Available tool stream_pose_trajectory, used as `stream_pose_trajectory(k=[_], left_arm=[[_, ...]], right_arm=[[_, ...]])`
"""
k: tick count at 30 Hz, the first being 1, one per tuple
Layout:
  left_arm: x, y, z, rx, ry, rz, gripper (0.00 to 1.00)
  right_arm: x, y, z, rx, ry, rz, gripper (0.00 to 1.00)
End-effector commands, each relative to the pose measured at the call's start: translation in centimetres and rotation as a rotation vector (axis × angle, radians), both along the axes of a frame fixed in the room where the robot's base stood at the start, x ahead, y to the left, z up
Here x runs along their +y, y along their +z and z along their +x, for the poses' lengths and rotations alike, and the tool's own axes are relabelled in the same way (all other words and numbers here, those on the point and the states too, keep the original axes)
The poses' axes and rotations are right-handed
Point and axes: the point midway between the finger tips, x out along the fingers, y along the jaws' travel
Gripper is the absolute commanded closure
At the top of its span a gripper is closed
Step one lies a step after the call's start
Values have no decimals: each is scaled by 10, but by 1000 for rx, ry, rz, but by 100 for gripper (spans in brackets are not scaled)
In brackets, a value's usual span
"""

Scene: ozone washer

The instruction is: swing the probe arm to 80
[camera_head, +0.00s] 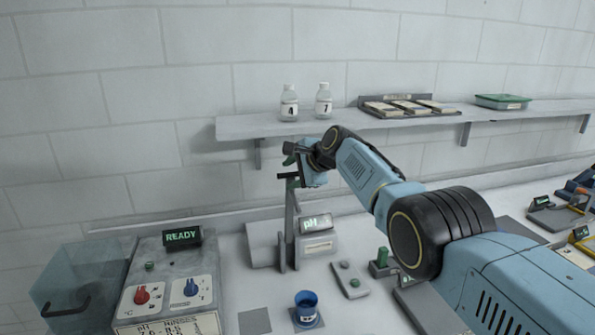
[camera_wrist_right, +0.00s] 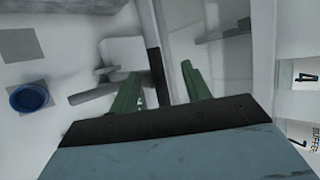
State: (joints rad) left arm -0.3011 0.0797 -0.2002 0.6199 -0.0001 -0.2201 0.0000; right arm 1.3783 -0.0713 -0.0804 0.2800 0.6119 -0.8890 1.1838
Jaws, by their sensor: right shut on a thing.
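The pH meter (camera_head: 315,222) stands on the bench with a lit "pH" display. Beside it rises a slim grey stand (camera_head: 288,225), whose upper end is near my right gripper. My right gripper (camera_head: 292,160) is shut on the probe arm at the top of the stand. In the right wrist view, a dark bar (camera_wrist_right: 156,72) of the probe arm lies between its green fingers. The gripper hides much of the probe arm, and I cannot read an angle scale. My left gripper is not in view.
A blue cup (camera_head: 306,308) stands on a grey pad in front of the meter. A washer (camera_head: 165,275) marked "READY" is at the left. Bottles marked 4 (camera_head: 289,105) and 7 (camera_head: 324,103) stand on the shelf (camera_head: 250,128) behind my right arm.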

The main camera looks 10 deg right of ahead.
Motion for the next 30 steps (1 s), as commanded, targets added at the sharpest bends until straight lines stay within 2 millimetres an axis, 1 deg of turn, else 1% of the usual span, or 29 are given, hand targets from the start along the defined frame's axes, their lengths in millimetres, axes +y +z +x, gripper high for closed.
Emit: stream_pose_trajectory(k=[1, 8, 14, 20, 30], left_arm=[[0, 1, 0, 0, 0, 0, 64], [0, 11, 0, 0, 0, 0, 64], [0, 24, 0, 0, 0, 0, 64], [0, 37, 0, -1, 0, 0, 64], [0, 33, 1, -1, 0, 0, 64]], right_arm=[[-3, 2, 3, -17, -9, -3, 64], [-7, 8, 0, -19, -11, -1, 64], [-14, 16, -6, -20, -14, 0, 64], [-19, 22, -17, -20, -14, -3, 64], [-30, 39, -42, -15, -6, 1, 64]])
